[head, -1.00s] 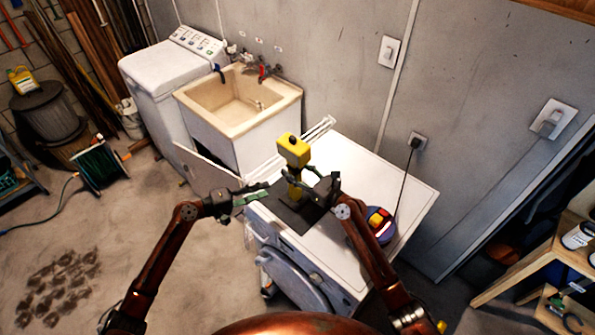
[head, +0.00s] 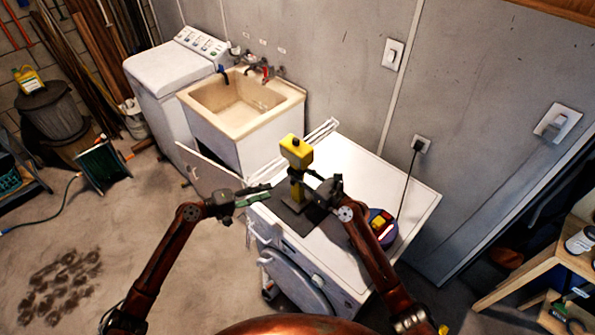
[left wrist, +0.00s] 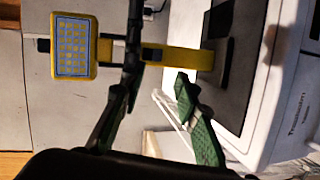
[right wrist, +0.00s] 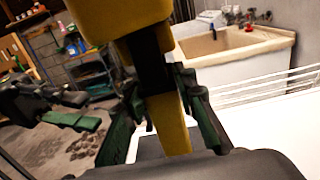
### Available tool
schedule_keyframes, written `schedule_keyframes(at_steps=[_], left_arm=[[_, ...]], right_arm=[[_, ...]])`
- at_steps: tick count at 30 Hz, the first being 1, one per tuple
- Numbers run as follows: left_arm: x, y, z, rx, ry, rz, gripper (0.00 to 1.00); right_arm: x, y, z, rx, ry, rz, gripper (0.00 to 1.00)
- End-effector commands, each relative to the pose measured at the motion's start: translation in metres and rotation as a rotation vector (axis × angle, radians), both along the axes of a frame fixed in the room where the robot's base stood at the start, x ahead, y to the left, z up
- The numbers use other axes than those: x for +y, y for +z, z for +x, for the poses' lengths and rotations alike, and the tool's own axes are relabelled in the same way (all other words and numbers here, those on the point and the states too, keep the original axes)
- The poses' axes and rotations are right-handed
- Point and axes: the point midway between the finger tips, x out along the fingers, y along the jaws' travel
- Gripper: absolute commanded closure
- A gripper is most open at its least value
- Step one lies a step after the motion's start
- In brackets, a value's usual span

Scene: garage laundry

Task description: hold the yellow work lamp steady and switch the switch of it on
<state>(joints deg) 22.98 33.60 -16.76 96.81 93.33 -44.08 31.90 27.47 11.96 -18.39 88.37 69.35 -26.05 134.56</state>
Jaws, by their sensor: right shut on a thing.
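The yellow work lamp (head: 297,152) stands upright on a dark mat (head: 292,221) on the white front-loading machine. The left wrist view shows its lit-looking panel face (left wrist: 75,47), its yellow stem (left wrist: 185,59) and a dark part on the stem (left wrist: 151,54); I cannot tell the switch's position. My right gripper (head: 308,178) is shut on the lamp's stem below the head, also seen in the right wrist view (right wrist: 165,100). My left gripper (head: 268,192) is open and empty, left of the lamp and apart from it; its fingers (left wrist: 157,82) point toward the stem.
A blue, red and yellow item (head: 381,226) sits on the machine top (head: 385,180) right of my right gripper. A cord runs to a wall outlet (head: 421,144). A utility sink (head: 240,105) stands behind left. The machine's back right is clear.

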Motion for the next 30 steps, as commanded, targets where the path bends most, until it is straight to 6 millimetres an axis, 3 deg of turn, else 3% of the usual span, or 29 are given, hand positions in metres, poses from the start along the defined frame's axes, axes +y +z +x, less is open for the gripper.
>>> schedule_keyframes(at_steps=[5, 13, 21, 30], left_arm=[[-0.002, 0.000, -0.003, 0.008, -0.001, 0.005, 0.81], [-0.015, 0.004, -0.032, 0.096, 0.039, 0.079, 0.99], [-0.004, 0.030, -0.052, 0.182, 0.214, 0.118, 1.00], [0.009, 0.046, -0.058, 0.209, 0.319, 0.107, 1.00]], right_arm=[[-0.001, 0.000, 0.000, 0.000, -0.001, 0.000, 1.00], [-0.001, 0.000, 0.000, 0.000, -0.001, 0.000, 1.00], [-0.001, 0.000, 0.000, 0.001, -0.001, -0.001, 1.00], [-0.001, 0.000, 0.000, 0.000, -0.001, 0.000, 1.00]])
